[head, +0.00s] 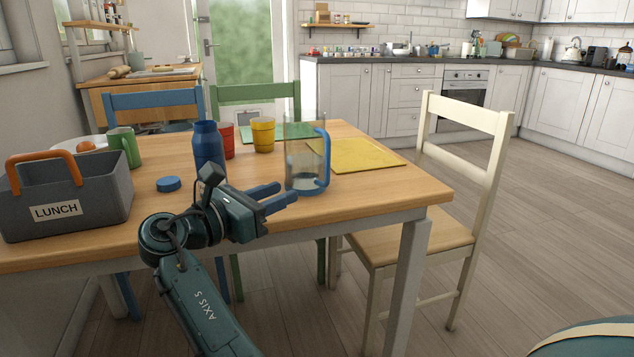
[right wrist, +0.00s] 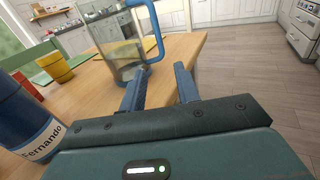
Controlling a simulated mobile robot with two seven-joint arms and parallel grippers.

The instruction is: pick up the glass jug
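The glass jug (head: 303,172) is clear with a blue handle on its right side. It stands upright on the wooden table near the front edge, right of centre. In the right wrist view the jug (right wrist: 115,48) is ahead, a little left of the fingers, with its handle towards the right. My right gripper (head: 287,192) is open and empty, just left of and in front of the jug's lower part. Its two blue fingers are apart in the right wrist view (right wrist: 159,70). They appear short of the jug; I cannot tell the exact gap. My left gripper is not in view.
A blue bottle (head: 208,148) stands close behind my right gripper, with a blue lid (head: 168,184) left of it. Red (head: 227,141) and yellow (head: 263,136) cups stand behind. A yellow mat (head: 365,155) lies right of the jug. A grey lunch caddy (head: 95,190) is at left.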

